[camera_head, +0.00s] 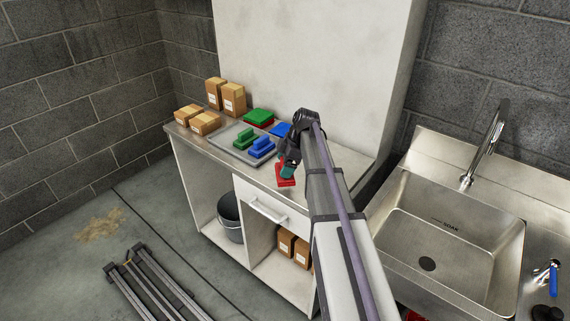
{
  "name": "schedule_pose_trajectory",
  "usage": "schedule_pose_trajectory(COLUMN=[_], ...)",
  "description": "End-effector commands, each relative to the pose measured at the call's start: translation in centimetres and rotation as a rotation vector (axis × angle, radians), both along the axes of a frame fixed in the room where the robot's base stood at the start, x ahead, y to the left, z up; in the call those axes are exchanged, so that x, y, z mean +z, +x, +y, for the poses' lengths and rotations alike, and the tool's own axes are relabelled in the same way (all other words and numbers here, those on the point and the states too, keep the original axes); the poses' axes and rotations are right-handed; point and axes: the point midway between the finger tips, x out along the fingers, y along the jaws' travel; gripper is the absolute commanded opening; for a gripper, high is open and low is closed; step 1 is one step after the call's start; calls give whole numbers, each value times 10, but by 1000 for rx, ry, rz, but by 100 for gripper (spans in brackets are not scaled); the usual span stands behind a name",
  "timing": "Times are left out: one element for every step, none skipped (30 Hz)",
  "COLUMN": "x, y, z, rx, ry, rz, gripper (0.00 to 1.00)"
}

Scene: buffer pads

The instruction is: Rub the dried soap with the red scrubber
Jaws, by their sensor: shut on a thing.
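My gripper (287,166) is shut on the red scrubber (286,182). It holds the scrubber near the front edge of the steel counter, right of the tray. The gripper partly hides the scrubber's top, and I cannot tell whether the scrubber touches the counter. A tan, dried-looking patch (100,225) lies on the grey floor at the left, well away from the gripper. It is the only patch I see that looks like dried soap.
A grey tray (218,145) on the counter (190,136) holds a green scrubber (244,142) and a blue scrubber (262,147). Stacked pads (258,117) and boxes (233,99) stand behind. A grey rail frame (150,280) is on the floor. A sink (430,235) is at right.

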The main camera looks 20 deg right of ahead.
Motion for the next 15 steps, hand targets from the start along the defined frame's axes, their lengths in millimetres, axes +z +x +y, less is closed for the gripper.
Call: schedule_pose_trajectory(x=[7, 7, 6, 5, 4, 4, 4, 4, 5, 6, 9, 13, 17, 21, 27], y=[0, 0, 0, 0, 0, 0, 0, 0, 0, 0, 0, 0, 0, 0, 0], z=[0, 0, 0, 0, 0, 0, 0, 0, 0, 0, 0, 0, 0, 0, 0], rx=[0, 0, 0, 0, 0, 0, 0, 0, 0, 0, 0, 0, 0, 0, 0], ry=[0, 0, 0, 0, 0, 0, 0, 0, 0, 0, 0, 0, 0, 0, 0], rz=[0, 0, 0, 0, 0, 0, 0, 0, 0, 0, 0, 0, 0, 0, 0], gripper=[59, 59, 59, 59, 59, 59, 59, 59, 59, 59, 59, 59, 59, 59, 59])
